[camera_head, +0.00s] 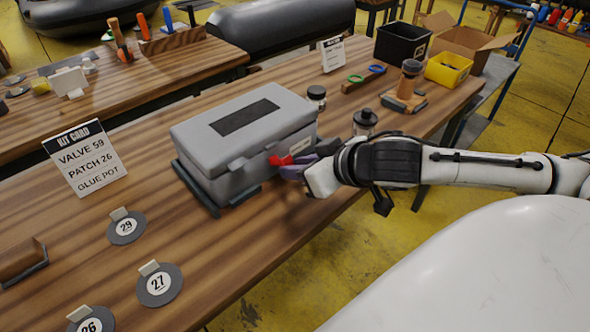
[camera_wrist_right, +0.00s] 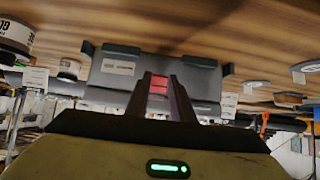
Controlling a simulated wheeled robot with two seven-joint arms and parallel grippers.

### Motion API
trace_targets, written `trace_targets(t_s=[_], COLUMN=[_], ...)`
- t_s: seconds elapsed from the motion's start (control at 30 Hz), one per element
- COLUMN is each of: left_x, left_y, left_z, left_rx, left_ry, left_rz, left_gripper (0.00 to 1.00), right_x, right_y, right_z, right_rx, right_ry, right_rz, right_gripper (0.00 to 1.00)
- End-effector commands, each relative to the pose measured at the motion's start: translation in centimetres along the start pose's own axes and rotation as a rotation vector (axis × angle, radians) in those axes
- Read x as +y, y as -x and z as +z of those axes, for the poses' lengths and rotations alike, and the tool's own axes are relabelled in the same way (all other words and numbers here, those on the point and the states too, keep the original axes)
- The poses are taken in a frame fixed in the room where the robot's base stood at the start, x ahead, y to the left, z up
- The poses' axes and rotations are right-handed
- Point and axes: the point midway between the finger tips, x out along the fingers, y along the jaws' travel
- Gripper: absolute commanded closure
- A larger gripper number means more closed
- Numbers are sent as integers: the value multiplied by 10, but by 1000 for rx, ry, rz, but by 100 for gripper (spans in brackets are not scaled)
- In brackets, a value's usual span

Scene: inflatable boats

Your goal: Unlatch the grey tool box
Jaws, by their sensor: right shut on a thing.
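The grey tool box (camera_head: 225,150) stands on the wooden table in the head view, its lid (camera_head: 200,126) down. A red latch (camera_head: 281,160) is on its front, on the side facing my right arm. My right gripper (camera_head: 287,167) is at that front and shut on the red latch. In the right wrist view the red latch (camera_wrist_right: 158,86) shows between the two dark fingers, with the grey box (camera_wrist_right: 115,72) behind it. The fingers partly hide the latch in both views. My left gripper is not in view.
The box sits between dark corner brackets (camera_head: 190,185). Small jars (camera_head: 365,122) stand close to my right gripper. A black bin (camera_head: 402,43) and a yellow bin (camera_head: 448,68) are farther back.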

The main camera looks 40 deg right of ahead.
Motion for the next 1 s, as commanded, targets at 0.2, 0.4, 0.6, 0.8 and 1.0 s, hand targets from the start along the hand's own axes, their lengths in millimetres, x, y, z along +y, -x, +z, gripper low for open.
trace_targets(t_s=[0.2, 0.4, 0.6, 0.8, 1.0], left_x=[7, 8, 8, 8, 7], left_y=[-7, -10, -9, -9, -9], left_z=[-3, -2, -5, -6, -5], left_rx=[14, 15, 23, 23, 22], left_ry=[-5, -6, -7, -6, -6], left_rz=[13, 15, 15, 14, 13], left_gripper=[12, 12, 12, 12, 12], right_x=[0, 0, 0, 0, 0], right_y=[-3, -3, -3, -3, -3], right_z=[10, 10, 10, 10, 10], right_rx=[87, 132, 146, 147, 147], right_ry=[-4, -2, -1, -1, 0], right_rz=[-1, 0, 1, 1, 2], right_gripper=[100, 100, 100, 100, 65])
